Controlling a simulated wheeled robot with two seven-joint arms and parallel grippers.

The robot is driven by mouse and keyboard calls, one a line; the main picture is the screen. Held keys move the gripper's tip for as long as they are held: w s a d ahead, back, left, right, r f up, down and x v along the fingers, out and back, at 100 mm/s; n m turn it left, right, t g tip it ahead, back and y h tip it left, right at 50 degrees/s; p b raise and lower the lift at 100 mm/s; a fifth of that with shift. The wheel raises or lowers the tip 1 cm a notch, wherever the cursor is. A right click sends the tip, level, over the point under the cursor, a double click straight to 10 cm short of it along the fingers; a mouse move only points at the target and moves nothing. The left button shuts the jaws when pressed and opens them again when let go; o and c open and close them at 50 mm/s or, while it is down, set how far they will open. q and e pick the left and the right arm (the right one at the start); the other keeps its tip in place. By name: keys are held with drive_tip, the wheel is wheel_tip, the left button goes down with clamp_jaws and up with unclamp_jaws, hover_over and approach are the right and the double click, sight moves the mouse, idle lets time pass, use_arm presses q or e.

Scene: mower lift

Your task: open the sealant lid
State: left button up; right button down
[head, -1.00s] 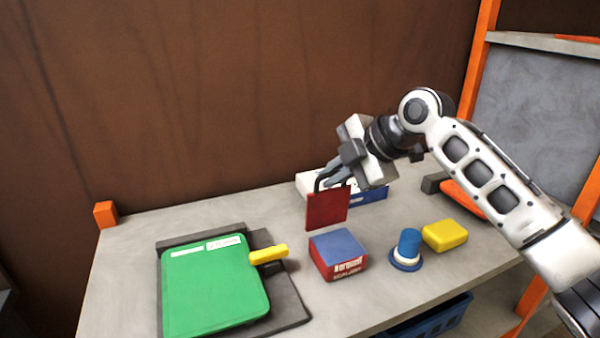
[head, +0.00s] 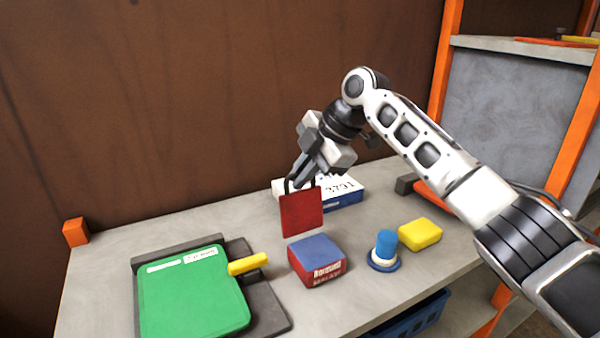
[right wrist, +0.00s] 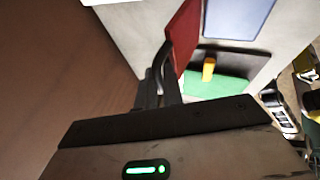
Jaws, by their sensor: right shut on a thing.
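The sealant box (head: 317,266) is red with a blue top face and pale lettering on its front. It stands on the bench in the head view. A red lid panel (head: 301,212) stands up at its back edge; whether the two still join there I cannot tell. My right gripper (head: 298,178) is shut on the dark handle at the lid's top edge, above and behind the box. In the right wrist view the red lid (right wrist: 183,32) shows beside the fingers, with the blue box top (right wrist: 238,16) beyond it. My left gripper is not in view.
A blue-and-white knob (head: 385,250) and yellow block (head: 420,233) stand right of the box. A white-and-blue carton (head: 345,192) sits behind. A brown wall (head: 180,110) backs the bench.

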drive_tip(key=c, duration=1.5)
unclamp_jaws()
drive_tip(key=shift+s+f, duration=0.1)
drive_tip(key=shift+f, duration=0.45)
drive_tip(key=shift+c, duration=0.2)
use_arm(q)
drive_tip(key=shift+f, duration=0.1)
use_arm(e)
drive_tip(key=shift+d+r, duration=0.3)
drive_tip(key=shift+r, duration=0.2)
use_arm(q)
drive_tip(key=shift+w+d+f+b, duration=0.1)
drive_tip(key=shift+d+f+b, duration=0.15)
drive_tip(key=shift+b, duration=0.65)
use_arm(e)
drive_tip(key=v, duration=1.6)
drive_tip(key=shift+a, duration=0.3)
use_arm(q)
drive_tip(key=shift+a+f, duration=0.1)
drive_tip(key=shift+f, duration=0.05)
